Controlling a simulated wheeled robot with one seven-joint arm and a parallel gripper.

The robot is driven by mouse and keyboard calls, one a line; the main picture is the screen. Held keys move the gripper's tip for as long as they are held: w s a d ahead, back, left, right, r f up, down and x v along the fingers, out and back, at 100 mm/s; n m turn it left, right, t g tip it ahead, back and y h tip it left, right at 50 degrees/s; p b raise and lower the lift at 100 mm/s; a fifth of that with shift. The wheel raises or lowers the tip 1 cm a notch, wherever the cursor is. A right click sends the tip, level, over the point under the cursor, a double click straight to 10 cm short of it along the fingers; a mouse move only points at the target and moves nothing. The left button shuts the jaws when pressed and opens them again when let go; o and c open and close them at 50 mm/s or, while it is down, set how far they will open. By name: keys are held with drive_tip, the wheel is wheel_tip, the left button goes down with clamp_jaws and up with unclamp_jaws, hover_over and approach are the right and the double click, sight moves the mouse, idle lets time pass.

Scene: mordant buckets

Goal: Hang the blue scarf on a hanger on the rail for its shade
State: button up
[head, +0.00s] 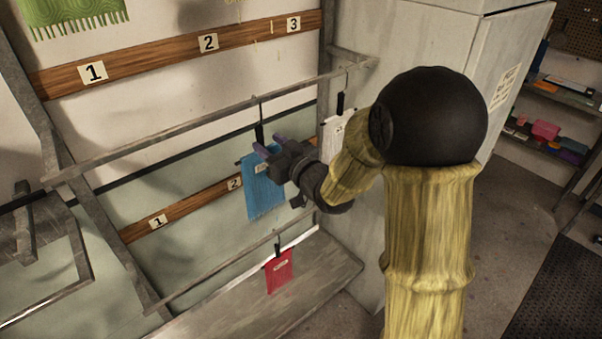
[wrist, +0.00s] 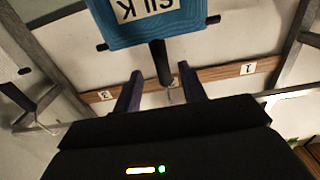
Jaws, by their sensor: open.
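The blue scarf (head: 262,200) hangs from a black hanger (head: 259,132) on the upper metal rail (head: 200,121). In the wrist view the scarf (wrist: 150,36) fills the top middle, with an upside-down label reading SILK. The hanger's dark stem (wrist: 161,64) reaches down between my finger tips. My gripper (head: 268,146) is at the hanger, just above the scarf. Its two purple fingers stand apart in the wrist view (wrist: 162,88), one on each side of the stem, with gaps visible. The hook's contact with the rail is small and hard to make out.
A pale scarf (head: 334,138) hangs further right on the same rail, and a red one (head: 280,274) on the lower rail (head: 225,271). Wooden boards (head: 150,60) carry number plates 1, 2 and 3. A green fringed scarf (head: 75,12) is top left. A grey cabinet (head: 425,50) stands right.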

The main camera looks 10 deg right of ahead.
drive_tip(key=b+v, duration=0.3)
drive_tip(key=v, duration=0.8)
drive_tip(key=shift+d+f, duration=0.1)
drive_tip(key=shift+d, duration=0.05)
drive_tip(key=s+d+f+m+g+h, duration=0.2)
drive_tip(key=d+f+m+g+h, duration=0.25)
drive_tip(key=d+f+h, duration=0.55)
drive_tip(key=s+f+m+g, duration=0.1)
drive_tip(key=s+f+g, duration=0.2)
drive_tip(key=s, duration=0.3)
drive_tip(key=s+a+f+m+g, duration=0.1)
drive_tip(key=s+f+g, duration=0.3)
drive_tip(key=s+g, duration=0.1)
drive_tip(key=shift+s+f, duration=0.25)
drive_tip(key=shift+s, duration=0.45)
idle(1.0)
